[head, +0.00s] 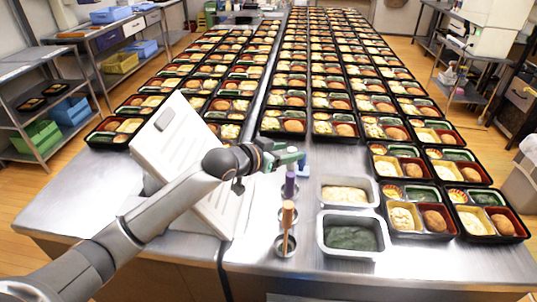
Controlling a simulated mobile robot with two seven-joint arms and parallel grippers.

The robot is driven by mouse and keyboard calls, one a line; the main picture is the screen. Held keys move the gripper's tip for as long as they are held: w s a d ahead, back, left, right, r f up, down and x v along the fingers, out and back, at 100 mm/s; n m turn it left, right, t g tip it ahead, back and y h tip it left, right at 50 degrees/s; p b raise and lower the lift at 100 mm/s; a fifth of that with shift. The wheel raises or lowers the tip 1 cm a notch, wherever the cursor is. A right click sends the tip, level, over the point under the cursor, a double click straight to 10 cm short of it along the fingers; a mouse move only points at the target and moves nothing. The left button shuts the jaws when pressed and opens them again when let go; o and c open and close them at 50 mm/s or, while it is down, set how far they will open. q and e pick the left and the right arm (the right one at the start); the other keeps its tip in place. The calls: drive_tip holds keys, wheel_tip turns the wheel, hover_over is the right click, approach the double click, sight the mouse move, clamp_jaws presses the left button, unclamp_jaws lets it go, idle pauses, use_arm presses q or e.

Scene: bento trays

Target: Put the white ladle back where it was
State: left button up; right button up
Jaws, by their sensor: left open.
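My left gripper (284,156) is open above the steel counter, at the far end of a row of upright utensil handles. A blue-topped handle (302,163) stands just right of its fingertips; I cannot tell whether they touch. Nearer stand a purple handle (290,184) and an orange handle (288,214), the orange one in a small metal cup (285,246). I cannot make out which utensil is the white ladle; the utensils' lower parts are hidden in the cups. My right gripper is not in view.
Right of the cups are a tray of pale food (374,192) and a tray of dark green food (322,246). Rows of filled bento trays (527,236) cover the counter behind and right. A white panel (143,146) sits behind my left arm. The front counter edge is mostly clear.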

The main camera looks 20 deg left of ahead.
use_arm(q)
drive_tip(key=v, duration=1)
